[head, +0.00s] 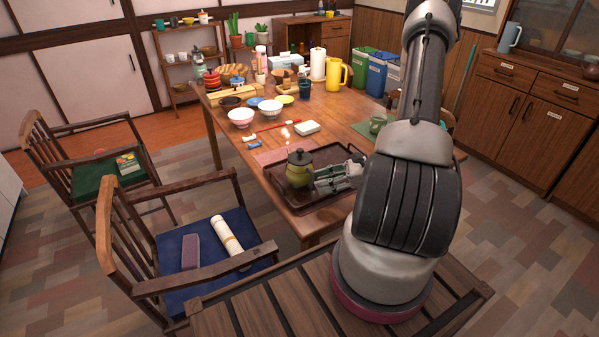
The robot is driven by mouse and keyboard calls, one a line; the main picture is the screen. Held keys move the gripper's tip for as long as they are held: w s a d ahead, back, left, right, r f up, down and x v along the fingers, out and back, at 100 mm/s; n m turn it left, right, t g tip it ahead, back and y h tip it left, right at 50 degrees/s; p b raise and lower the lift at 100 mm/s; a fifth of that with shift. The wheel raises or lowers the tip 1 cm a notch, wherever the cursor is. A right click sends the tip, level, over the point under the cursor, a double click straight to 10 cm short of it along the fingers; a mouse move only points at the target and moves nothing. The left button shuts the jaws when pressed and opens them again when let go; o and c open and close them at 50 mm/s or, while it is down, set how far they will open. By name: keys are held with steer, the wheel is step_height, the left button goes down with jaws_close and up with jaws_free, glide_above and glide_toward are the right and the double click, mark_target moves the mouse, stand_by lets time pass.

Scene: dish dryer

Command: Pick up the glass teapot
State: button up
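The glass teapot (298,174) has a dark lid with a knob and a yellow-green body. It stands upright on a dark brown tray (290,203) at the near end of the wooden table. My gripper (319,179) is low over the tray, just right of the teapot, with its fingers pointing left toward it. The fingertips are close to the teapot's right side. I cannot tell whether they touch it, or whether the fingers are open or shut.
Two chairs with cushions line the left side.

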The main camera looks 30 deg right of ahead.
steer(key=shift+x, duration=1.1)
jaws_close()
